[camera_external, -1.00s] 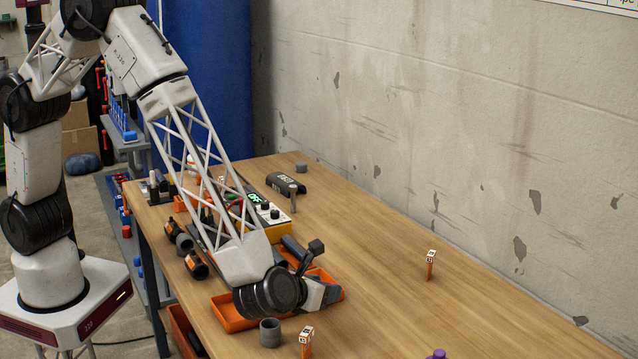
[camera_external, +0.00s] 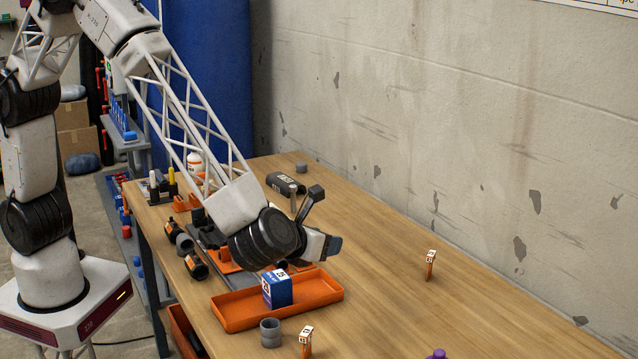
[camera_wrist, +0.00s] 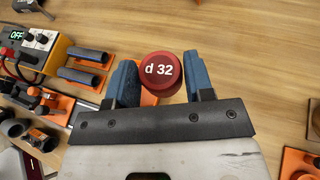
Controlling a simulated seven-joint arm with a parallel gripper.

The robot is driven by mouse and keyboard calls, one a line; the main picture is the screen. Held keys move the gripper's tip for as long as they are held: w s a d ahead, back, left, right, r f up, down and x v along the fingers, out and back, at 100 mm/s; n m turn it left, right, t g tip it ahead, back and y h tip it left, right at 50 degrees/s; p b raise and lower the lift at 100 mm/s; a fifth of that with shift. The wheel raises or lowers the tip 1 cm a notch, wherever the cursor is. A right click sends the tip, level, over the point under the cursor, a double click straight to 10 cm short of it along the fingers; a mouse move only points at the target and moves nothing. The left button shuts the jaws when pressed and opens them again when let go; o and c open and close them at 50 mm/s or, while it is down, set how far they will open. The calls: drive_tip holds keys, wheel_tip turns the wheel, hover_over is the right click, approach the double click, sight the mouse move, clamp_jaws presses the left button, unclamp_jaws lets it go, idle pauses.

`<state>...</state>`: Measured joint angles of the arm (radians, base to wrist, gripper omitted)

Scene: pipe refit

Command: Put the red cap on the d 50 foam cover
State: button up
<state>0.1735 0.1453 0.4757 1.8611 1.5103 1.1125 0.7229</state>
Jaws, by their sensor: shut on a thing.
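In the external view my gripper (camera_external: 331,247) is tilted above the bench, beyond the orange tray, and the cap is hidden there. Dark grey foam-like tubes (camera_wrist: 92,55) lie on orange holders to the left in the wrist view. No "d 50" marking is readable, so I cannot tell which piece is the d 50 foam cover.
A blue and white box (camera_external: 278,291) stands in the orange tray (camera_external: 240,320). A grey ring (camera_external: 270,333) and small tagged orange posts (camera_external: 430,265) stand on the bench. A control box (camera_wrist: 40,45) reading "OFF" is at left. The bench's right part is mostly clear.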

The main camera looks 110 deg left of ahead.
drive_tip(key=r, duration=0.1)
drive_tip(key=a+r, duration=0.1)
drive_tip(key=shift+r, duration=0.3)
drive_tip(key=s+a+n+g+y, duration=0.15)
drive_tip(key=s+a, duration=0.25)
drive_tip(key=a, duration=1.5)
drive_tip(key=s+a+n+g, duration=0.2)
drive_tip(key=s+a+g, duration=0.15)
drive_tip(key=a, duration=1.45)
drive_tip(key=s+a+n+g, duration=0.3)
drive_tip(key=s+a, duration=2.1)
drive_tip(key=a, duration=0.3)
drive_tip(key=shift+a+n, duration=0.3)
drive_tip(key=shift+n, duration=0.05)
drive_tip(key=shift+h, duration=0.25)
wheel_tip(320, 180, down, 4)
drive_tip(key=shift+f, duration=0.55)
drive_tip(key=shift+f, duration=0.1)
hover_over(285, 180)
drive_tip(key=shift+f, duration=3.05)
